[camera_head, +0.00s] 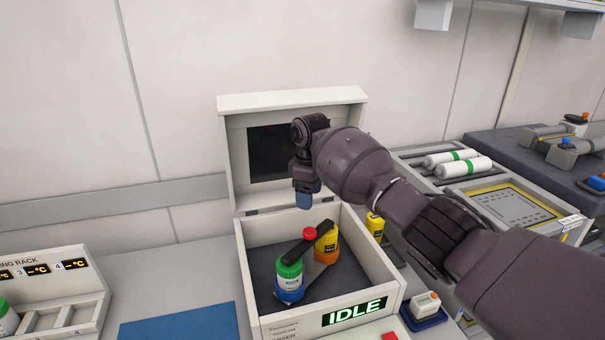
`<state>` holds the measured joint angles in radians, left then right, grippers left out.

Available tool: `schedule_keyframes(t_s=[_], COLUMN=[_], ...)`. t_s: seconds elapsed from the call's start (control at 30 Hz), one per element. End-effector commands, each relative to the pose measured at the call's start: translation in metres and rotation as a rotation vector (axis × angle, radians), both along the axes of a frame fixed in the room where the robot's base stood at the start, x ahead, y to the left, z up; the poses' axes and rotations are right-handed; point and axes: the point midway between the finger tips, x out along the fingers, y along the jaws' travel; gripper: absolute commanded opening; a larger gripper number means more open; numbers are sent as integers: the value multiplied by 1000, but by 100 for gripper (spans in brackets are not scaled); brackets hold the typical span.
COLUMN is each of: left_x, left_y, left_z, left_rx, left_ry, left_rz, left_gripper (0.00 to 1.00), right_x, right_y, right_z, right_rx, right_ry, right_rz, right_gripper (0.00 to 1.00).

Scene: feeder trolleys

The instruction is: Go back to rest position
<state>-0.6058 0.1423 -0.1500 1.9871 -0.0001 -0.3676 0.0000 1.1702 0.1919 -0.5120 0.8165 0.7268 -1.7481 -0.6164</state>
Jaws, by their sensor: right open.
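My right arm comes in from the right, and its gripper (305,196) hangs above the back of an open white box-shaped device (374,285). The gripper points down, and its blue fingertips look empty. Inside the device, a green-capped bottle (290,278) and a yellow bottle (327,240) stand in blue and orange holders on a dark rotor with a red knob (309,233). The gripper is apart from both bottles. The device's lid (236,160) stands open at the back, and the front display reads IDLE. My left gripper is out of view.
Another yellow bottle (374,226) stands right of the device.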

Motion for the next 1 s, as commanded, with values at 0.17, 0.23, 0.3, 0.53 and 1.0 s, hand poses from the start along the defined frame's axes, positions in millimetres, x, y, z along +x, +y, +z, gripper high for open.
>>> schedule_keyframes(t_s=[0.17, 0.23, 0.3, 0.53, 1.0], left_x=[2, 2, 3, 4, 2], left_y=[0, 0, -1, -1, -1], left_z=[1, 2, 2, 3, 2], left_rx=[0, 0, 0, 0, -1], left_ry=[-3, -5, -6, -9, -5], left_rz=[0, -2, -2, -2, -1], left_gripper=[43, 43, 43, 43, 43], right_x=[25, 38, 48, 61, 12], right_y=[14, 26, 39, 66, 26], right_z=[11, 28, 48, 89, 47], right_rx=[63, 110, 165, 376, 796], right_ry=[-178, -291, -402, -695, -1030], right_rz=[-86, -107, -123, -169, -360], right_gripper=[65, 65, 65, 65, 65])
